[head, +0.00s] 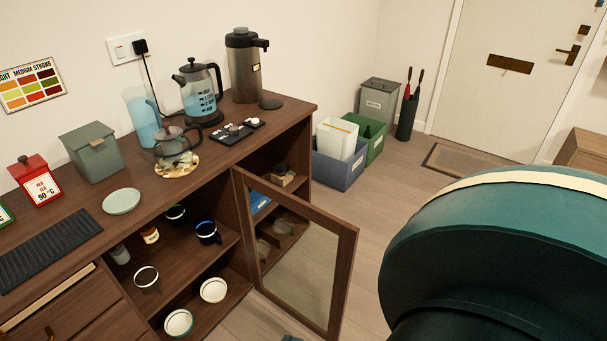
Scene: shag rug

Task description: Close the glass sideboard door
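The sideboard (205,172) is dark brown wood and stands along the wall at the left. Its glass door (300,262) has a brown frame and a clear pane. The door stands open, swung out from the front toward the right of the picture. Through the opening I see shelves with mugs and bowls. A large dark teal arm link of mine fills the lower right of the head view. Neither of my grippers can be made out. A small teal part shows at the bottom edge near the door, too little to identify.
A kettle (199,95), a flask (243,65) and a glass teapot (173,142) stand on the sideboard top. A blue bin (338,172) and green bin (374,141) are on the floor beyond the door. Bare floor lies right of the door.

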